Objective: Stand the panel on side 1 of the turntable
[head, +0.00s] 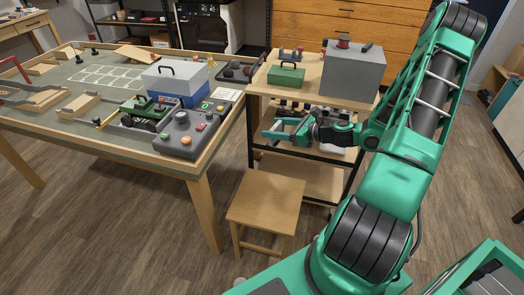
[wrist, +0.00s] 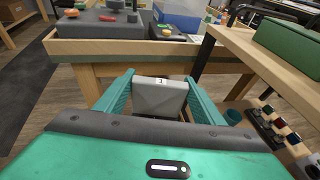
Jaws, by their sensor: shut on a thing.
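My gripper (head: 277,129) is beside the wooden cart, above the stool and just right of the worktable's near corner. In the wrist view my gripper (wrist: 159,82) has its two teal fingers shut on a grey panel (wrist: 160,101). The panel has a small white label reading 1 near its top and sits upright between the fingers. In the head view the panel is too small to make out clearly. I cannot pick out a turntable for certain in either view.
The worktable (head: 150,160) has a raised wooden rim. A grey control box (head: 182,146), a green crawler (head: 140,113) and a blue-and-white box (head: 178,82) stand near its right end. The cart (head: 300,90) carries a green toolbox (head: 286,75) and large grey box (head: 352,72). A stool (head: 265,199) stands below.

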